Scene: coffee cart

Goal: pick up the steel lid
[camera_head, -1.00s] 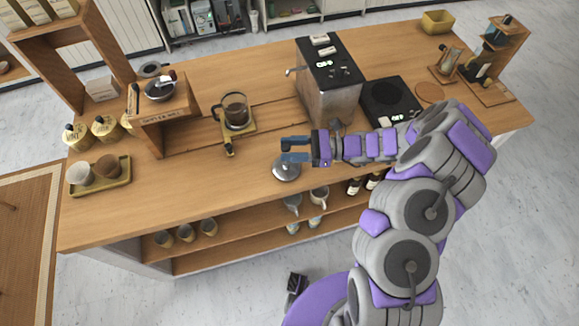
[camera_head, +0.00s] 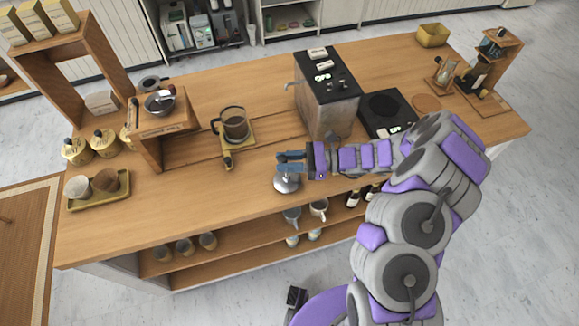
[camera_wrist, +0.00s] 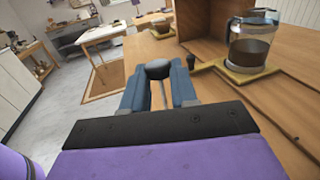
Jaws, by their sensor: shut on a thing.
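The steel lid (camera_head: 286,182) is a small round shiny disc near the front edge of the wooden counter, left of the coffee machine. My gripper (camera_head: 282,162) reaches it from the right, with its blue fingers over the lid's top. In the wrist view my gripper (camera_wrist: 160,80) is shut on the lid's dark round knob (camera_wrist: 158,68), held between the two blue fingertips. The lid's disc is hidden below the fingers there. I cannot tell whether the lid touches the counter.
A glass coffee pot (camera_head: 234,124) stands on a tray behind the lid. The coffee machine (camera_head: 328,95) stands behind my forearm. A wooden stand (camera_head: 150,140) and a cup tray (camera_head: 98,203) are at left. The counter (camera_head: 190,205) left of the lid is clear.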

